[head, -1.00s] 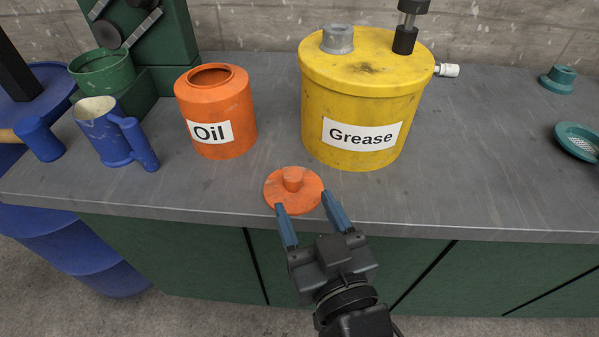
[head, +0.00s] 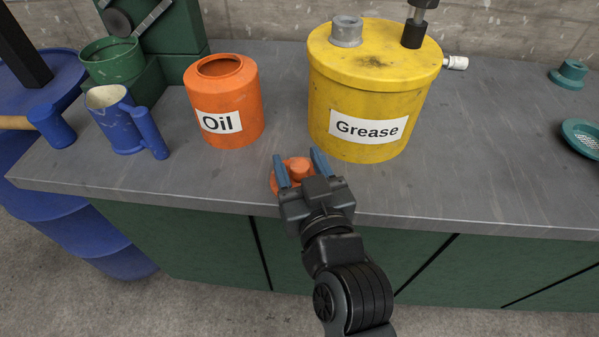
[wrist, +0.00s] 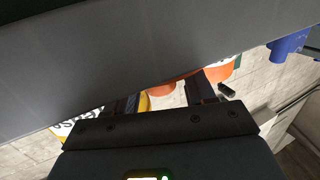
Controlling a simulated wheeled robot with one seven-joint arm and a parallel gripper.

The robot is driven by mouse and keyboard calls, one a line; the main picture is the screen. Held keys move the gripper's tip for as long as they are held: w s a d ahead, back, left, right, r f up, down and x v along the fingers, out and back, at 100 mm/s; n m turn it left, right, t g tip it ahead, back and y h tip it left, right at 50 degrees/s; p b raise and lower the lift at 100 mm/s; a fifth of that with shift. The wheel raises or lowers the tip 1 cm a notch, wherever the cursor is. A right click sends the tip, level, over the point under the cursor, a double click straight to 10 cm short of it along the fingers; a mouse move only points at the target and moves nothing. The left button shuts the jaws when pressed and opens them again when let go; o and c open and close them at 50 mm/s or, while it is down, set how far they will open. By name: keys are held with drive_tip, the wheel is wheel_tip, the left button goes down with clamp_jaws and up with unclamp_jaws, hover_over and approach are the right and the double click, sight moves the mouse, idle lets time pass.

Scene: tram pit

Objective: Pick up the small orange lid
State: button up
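The small orange lid (head: 299,166) lies on the grey worktop near its front edge, between the orange Oil can (head: 227,105) and the yellow Grease drum (head: 362,104). My gripper (head: 298,158) is open, its blue fingers on either side of the lid's round knob. The gripper body hides the lid's near part, and I cannot tell whether the fingers touch it. In the wrist view, a bit of orange (wrist: 160,90) shows between the fingers (wrist: 165,97), mostly hidden by the gripper.
A blue jug (head: 125,122) and a green container (head: 110,62) stand at the left. A teal sieve (head: 583,137) and a small teal part (head: 568,74) are at the far right. The worktop (head: 490,165) right of the drum is clear.

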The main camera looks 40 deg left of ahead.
drive_tip(key=c, duration=0.9)
drive_tip(key=shift+o, duration=0.2)
drive_tip(key=shift+r, duration=0.1)
